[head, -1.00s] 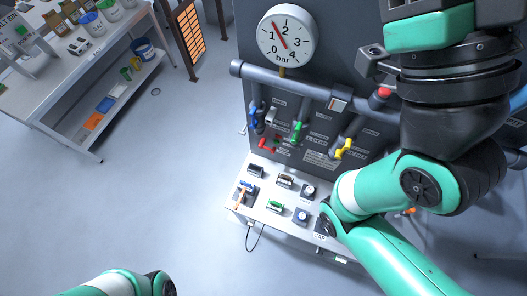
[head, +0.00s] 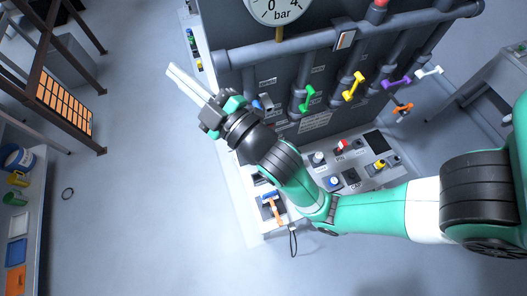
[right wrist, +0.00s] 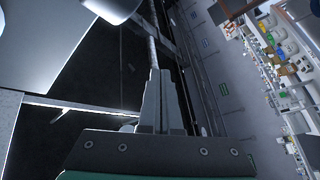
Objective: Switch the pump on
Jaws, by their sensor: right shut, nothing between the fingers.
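The sloping control console (head: 300,218) carries several knobs and switches. The labels are too small to tell which is the pump switch. My right arm crosses over the console and hides part of it. My right gripper (head: 170,69) is shut and empty, pointing up-left beyond the panel's left edge, apart from the controls. Its shut fingers also show in the right wrist view (right wrist: 160,95). My left gripper is out of view.
Behind the console stands a dark panel with a grey pipe (head: 295,48), a gauge (head: 275,8) and green (head: 307,98), yellow (head: 353,86), purple (head: 397,83) and white (head: 429,71) valve handles. A rack (head: 62,100) and shelf stand at left.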

